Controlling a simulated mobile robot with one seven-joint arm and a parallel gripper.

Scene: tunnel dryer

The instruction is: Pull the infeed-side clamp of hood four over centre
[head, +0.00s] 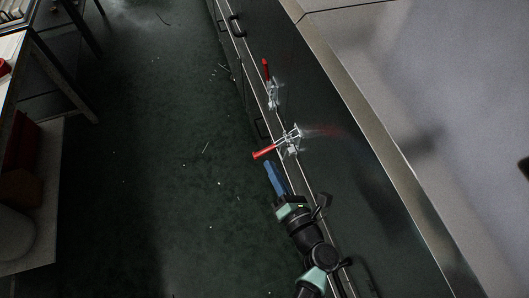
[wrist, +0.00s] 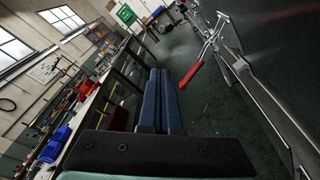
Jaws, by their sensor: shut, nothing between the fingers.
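Two toggle clamps with red handles sit on the dark hood side. The nearer clamp (head: 291,142) has its red handle (head: 265,152) sticking out to the left over the floor. It also shows in the wrist view, its red handle (wrist: 191,74) right of my fingers. The farther clamp (head: 273,94) has its handle (head: 266,68) lying along the hood edge. No label shows which clamp is on the infeed side. My gripper (head: 268,164), with blue fingers, is shut and empty just below the nearer handle, seemingly apart from it. Its fingers (wrist: 160,72) lie side by side.
The hood's dark panel (head: 345,150) and metal edge run along the right. Black pull handles (head: 236,25) are on the hood side farther off. The green floor (head: 160,180) is open on the left, with a workbench (head: 12,45) at the far left.

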